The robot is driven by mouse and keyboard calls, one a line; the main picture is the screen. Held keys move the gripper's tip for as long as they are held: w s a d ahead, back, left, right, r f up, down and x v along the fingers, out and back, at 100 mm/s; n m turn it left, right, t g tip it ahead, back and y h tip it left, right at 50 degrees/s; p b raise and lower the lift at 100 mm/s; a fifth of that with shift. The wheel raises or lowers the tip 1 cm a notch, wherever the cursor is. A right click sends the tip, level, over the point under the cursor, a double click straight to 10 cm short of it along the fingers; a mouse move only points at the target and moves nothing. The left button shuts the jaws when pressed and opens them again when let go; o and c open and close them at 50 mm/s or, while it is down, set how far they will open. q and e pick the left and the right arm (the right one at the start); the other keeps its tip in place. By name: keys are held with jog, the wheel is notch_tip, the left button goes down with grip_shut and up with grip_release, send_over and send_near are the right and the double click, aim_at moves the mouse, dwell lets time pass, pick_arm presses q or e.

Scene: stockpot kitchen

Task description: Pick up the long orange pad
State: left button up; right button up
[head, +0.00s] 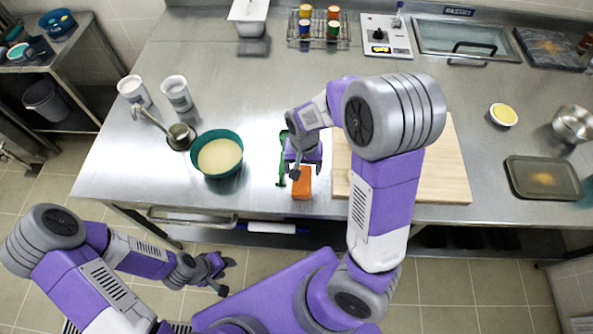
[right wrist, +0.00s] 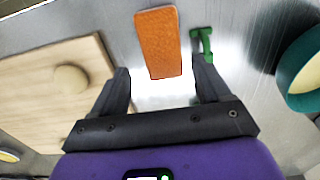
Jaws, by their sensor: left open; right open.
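The long orange pad (head: 302,184) lies on the steel counter near its front edge, just left of the wooden board. In the right wrist view the pad (right wrist: 158,43) lies ahead of and between my right gripper's fingers. My right gripper (head: 297,172) is open and empty, at the far end of the pad in the head view; in the right wrist view its fingers (right wrist: 162,82) are spread to either side of the pad's near end. Whether they touch it I cannot tell. My left gripper (head: 222,274) hangs low in front of the counter, open and away from the pad.
A green tool (head: 283,160) lies close left of the pad. A teal bowl (head: 217,154) of pale contents stands further left. The wooden board (head: 445,170) lies to the right, partly behind my right arm. White cups (head: 176,92) stand at the left.

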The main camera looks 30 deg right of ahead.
aim_at(302, 179)
notch_tip(302, 179, down, 7)
jog(key=shift+r+b, duration=0.2)
jog(key=shift+b, duration=0.6)
jog(key=shift+c, duration=0.2)
jog(key=c, duration=0.8)
jog(key=shift+r, duration=0.1)
notch_tip(302, 179, up, 10)
jog(key=p, duration=0.2)
jog(key=shift+p, duration=0.35)
